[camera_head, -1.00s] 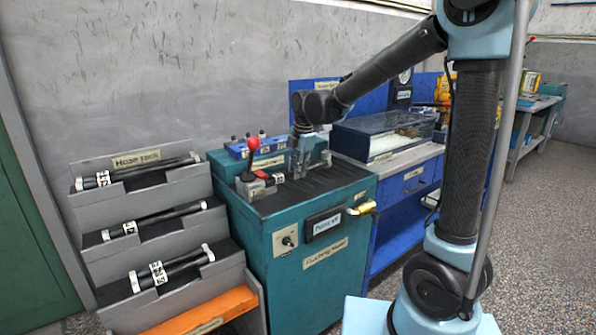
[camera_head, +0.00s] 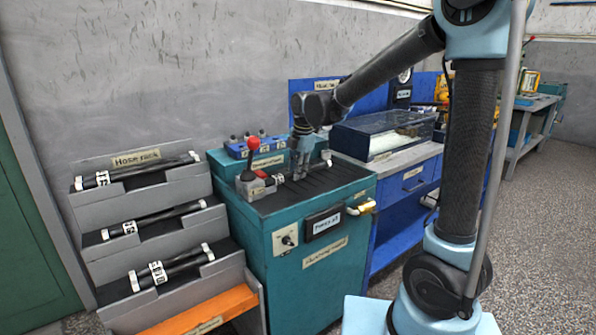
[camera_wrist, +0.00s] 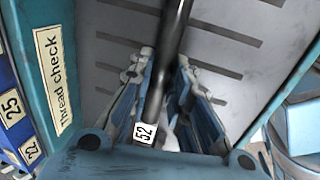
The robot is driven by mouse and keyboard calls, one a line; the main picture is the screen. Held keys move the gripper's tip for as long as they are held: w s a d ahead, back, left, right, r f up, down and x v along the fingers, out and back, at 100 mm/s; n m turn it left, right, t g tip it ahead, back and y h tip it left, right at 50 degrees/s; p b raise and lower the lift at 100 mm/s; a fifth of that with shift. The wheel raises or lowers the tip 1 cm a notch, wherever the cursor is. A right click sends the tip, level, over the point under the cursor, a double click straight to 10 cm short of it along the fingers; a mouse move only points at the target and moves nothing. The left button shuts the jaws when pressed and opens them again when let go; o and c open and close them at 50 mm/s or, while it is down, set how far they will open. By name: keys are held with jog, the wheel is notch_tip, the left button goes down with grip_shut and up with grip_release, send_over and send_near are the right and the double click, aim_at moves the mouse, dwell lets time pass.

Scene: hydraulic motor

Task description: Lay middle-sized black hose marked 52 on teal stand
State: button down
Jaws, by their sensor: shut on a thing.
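The teal stand (camera_head: 310,285) is a cabinet with a dark, ruled top, left of centre in the head view. My gripper (camera_head: 301,176) is low over that top, pointing down. In the wrist view my gripper (camera_wrist: 164,75) is shut on a black hose (camera_wrist: 176,30), with a finger on each side. The hose carries a white label reading 52 (camera_wrist: 146,133) at its near end. The hose runs away over the marked top (camera_wrist: 225,50). Whether its underside touches the top cannot be told.
A red-knobbed lever (camera_head: 253,143) and a small clamp-like device stand at the top's left. A blue block (camera_head: 255,147) is behind. The grey hose rack (camera_head: 150,225) with several black hoses is at left. A glass-lidded case (camera_head: 383,135) stands right.

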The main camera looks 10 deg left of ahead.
jog(key=shift+f, duration=0.35)
jog(key=c, duration=1.4)
grip_release()
notch_tip(320, 180, up, 12)
jog(key=s+d, duration=0.1)
jog(key=d, duration=0.1)
jog(key=shift+s+f, duration=0.2)
